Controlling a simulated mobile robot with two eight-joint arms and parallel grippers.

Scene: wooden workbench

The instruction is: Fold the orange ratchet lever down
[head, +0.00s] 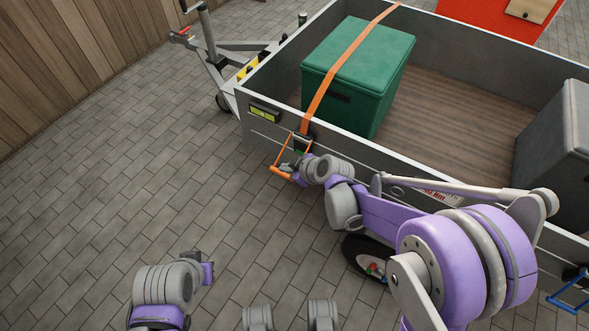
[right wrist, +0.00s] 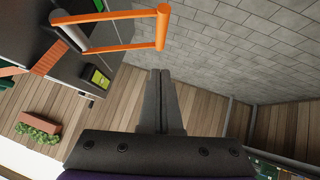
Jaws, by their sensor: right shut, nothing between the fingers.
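The orange ratchet lever (head: 281,173) sticks out from the near side wall of the trailer, below the orange strap (head: 340,72) that runs over a green box (head: 365,70). In the right wrist view the lever (right wrist: 120,47) is a frame with a thick crossbar at its outer end. My right gripper (head: 296,172) is beside the lever; its fingers (right wrist: 161,72) are shut and empty, below the crossbar in that view, with a visible gap.
The trailer's grey side wall (head: 262,135) rises beside my right gripper. A dark grey box (head: 560,150) stands in the trailer at the right, and a blue handle (head: 570,298) sits on the wall's lower right. The paved floor (head: 120,190) at the left is clear.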

